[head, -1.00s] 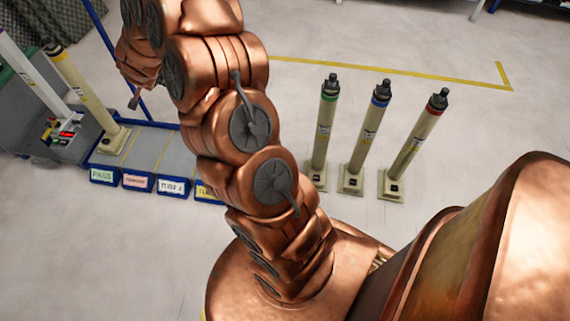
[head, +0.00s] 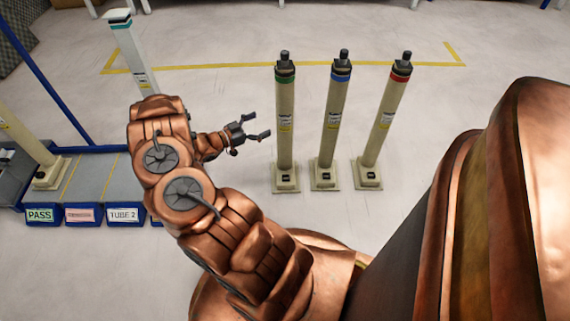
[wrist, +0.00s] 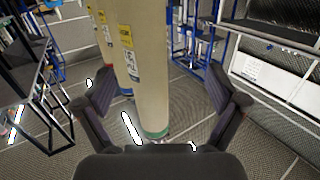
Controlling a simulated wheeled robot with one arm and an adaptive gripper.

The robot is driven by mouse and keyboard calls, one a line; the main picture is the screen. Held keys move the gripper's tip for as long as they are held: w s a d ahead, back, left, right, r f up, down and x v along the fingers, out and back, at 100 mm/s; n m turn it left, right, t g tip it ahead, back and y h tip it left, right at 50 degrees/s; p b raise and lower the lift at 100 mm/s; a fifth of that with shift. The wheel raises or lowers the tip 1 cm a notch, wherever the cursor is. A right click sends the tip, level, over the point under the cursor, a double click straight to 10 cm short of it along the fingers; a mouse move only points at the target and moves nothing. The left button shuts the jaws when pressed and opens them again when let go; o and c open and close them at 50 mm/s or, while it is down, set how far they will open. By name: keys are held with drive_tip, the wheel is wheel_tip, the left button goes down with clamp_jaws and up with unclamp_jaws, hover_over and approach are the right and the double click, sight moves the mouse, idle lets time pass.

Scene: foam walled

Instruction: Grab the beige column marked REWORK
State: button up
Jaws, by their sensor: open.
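Three beige columns stand upright on square bases in the head view: one with a green band (head: 285,125), one with a blue band (head: 333,125) and one with a red band (head: 384,125). Each carries a yellow and a white label, too small to read, so I cannot tell which says REWORK. My gripper (head: 262,129) is open and empty, just left of the green-banded column, its fingers pointing towards it. In the wrist view a beige column (wrist: 140,75) with a green band at the picture's bottom shows between my open fingers (wrist: 160,75), without visible contact.
At left, a blue-edged tray (head: 92,175) has bins labelled PASS (head: 40,215) and TUBE 2 (head: 122,215) in front. Another beige column (head: 28,140) stands at the tray, and a white column (head: 128,50) behind my arm. Floor behind the three columns is clear up to a yellow line (head: 300,64).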

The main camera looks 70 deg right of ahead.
drive_tip(key=s+g, duration=0.1)
drive_tip(key=s, duration=0.1)
drive_tip(key=b, duration=0.3)
hover_over(285, 136)
drive_tip(key=w+d, duration=0.1)
drive_tip(key=d, duration=0.2)
drive_tip(key=shift+w+a, duration=0.15)
drive_tip(key=shift+w, duration=0.05)
drive_tip(key=shift+r, duration=0.1)
clamp_jaws()
idle(0.7)
